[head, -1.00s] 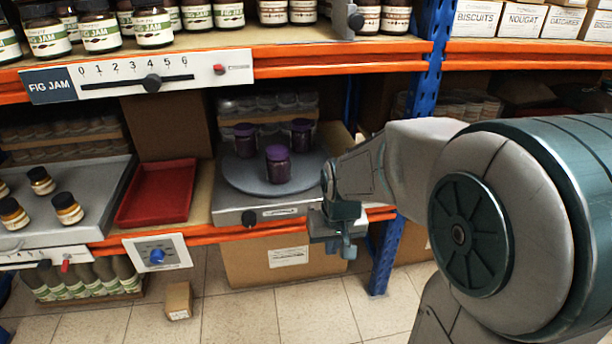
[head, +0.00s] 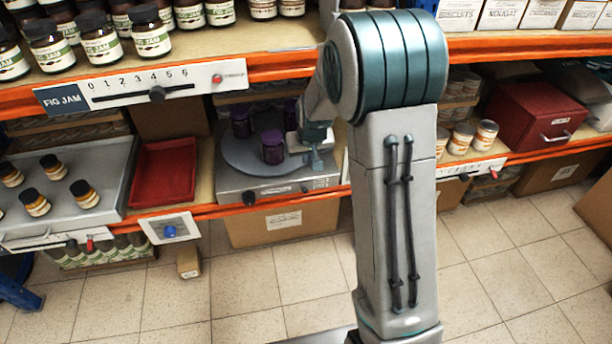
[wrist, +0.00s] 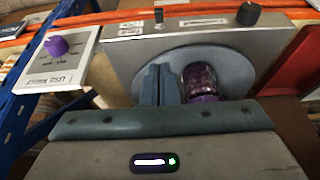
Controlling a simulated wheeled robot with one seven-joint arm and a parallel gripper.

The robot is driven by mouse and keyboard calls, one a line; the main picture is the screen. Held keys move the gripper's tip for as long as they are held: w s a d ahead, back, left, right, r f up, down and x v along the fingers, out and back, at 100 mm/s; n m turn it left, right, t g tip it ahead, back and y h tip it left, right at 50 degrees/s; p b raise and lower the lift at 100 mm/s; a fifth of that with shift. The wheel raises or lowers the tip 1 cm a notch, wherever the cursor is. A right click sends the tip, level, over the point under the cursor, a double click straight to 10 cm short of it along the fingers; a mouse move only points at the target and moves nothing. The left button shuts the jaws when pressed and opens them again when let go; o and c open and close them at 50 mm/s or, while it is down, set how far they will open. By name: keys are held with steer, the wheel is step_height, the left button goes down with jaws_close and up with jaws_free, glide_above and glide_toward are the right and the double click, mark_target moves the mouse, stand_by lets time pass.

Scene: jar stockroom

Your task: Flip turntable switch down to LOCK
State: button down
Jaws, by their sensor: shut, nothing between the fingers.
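The grey turntable (head: 238,158) stands on the middle shelf with purple-lidded jars (head: 272,147) on its disc. Its base front carries a dark round knob (head: 249,198) at the left and a small switch (head: 305,188) at the right. My gripper (head: 316,165) is shut and empty near the turntable's right front side. In the wrist view its fingers (wrist: 158,85) overlap the disc beside a purple jar (wrist: 198,80).
A red tray (head: 165,172) and a grey tray with small jars (head: 85,192) lie to the left. A blue dial panel (head: 170,230) hangs on the shelf edge. A white panel with a purple knob (wrist: 57,45) is near the switch. The shelf above (head: 270,65) limits height.

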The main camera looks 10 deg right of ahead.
steer(key=shift+w, duration=0.1)
stand_by(0.3)
steer(key=b, duration=0.2)
glide_above(305, 188)
step_height(305, 188, down, 9)
steer(key=shift+f, duration=0.15)
steer(key=shift+s+a+f, duration=0.1)
steer(key=shift+s+f, duration=0.15)
steer(key=shift+f, duration=0.35)
steer(key=shift+s+d+f, duration=0.1)
steer(key=shift+s+f, duration=0.15)
steer(key=shift+f, duration=0.35)
steer(key=shift+s+a+f, duration=0.1)
steer(key=shift+s+f, duration=0.15)
steer(key=shift+f, duration=0.35)
